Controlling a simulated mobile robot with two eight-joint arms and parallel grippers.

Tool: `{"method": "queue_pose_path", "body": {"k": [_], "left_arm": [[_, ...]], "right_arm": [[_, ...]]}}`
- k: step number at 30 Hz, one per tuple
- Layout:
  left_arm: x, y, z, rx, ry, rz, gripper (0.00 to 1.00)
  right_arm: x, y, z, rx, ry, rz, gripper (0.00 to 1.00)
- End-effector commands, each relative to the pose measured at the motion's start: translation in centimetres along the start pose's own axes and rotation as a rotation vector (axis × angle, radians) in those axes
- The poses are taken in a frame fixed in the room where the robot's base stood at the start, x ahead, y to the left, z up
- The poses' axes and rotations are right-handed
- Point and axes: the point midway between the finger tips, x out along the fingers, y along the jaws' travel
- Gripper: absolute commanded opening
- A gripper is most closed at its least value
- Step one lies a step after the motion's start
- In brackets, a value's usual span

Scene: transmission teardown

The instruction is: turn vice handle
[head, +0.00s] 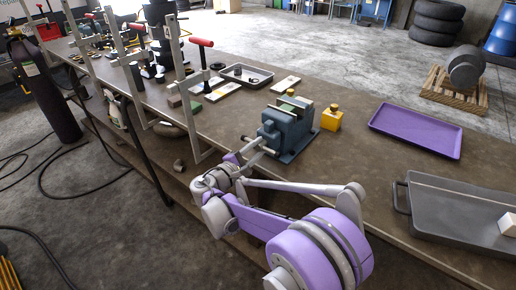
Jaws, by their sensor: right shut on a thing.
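The blue-grey vice (284,130) stands upright on the bench near its front edge, in the middle of the head view. Its jaws face up, and a small yellow piece shows at their top. The vice handle (262,147) is a pale metal bar on the screw at the vice's front left. My right gripper (240,160) is at the handle's near end and shut on it; the purple and grey wrist hides part of the fingers. My left gripper is not in view.
A yellow block (331,119) stands just right of the vice. A purple tray (416,130) and a grey tray (460,215) lie farther right. Upright metal frames (184,90) and a red-handled tool (203,60) stand left. Bare bench (345,165) lies between the vice and grey tray.

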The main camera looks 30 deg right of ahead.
Motion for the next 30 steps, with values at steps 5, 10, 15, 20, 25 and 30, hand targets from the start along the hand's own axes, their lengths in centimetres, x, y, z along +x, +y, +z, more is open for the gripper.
{"method": "queue_pose_path", "body": {"k": [5,10,15,20,25,30], "left_arm": [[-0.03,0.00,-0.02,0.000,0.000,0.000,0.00],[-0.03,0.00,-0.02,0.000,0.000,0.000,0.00],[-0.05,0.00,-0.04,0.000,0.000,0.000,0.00],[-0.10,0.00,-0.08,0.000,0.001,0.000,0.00],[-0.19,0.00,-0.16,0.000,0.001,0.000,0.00],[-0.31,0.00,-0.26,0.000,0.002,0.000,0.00]], "right_arm": [[0.05,0.23,0.08,0.030,-0.002,0.005,0.00],[0.05,0.20,0.08,0.097,-0.002,0.005,0.00],[0.05,0.18,0.08,0.222,-0.002,0.005,0.00],[0.05,0.16,0.08,0.374,-0.002,0.005,0.00],[0.05,0.14,0.08,0.536,-0.002,0.005,0.00],[0.05,0.12,0.06,0.698,-0.002,0.004,0.00]]}}
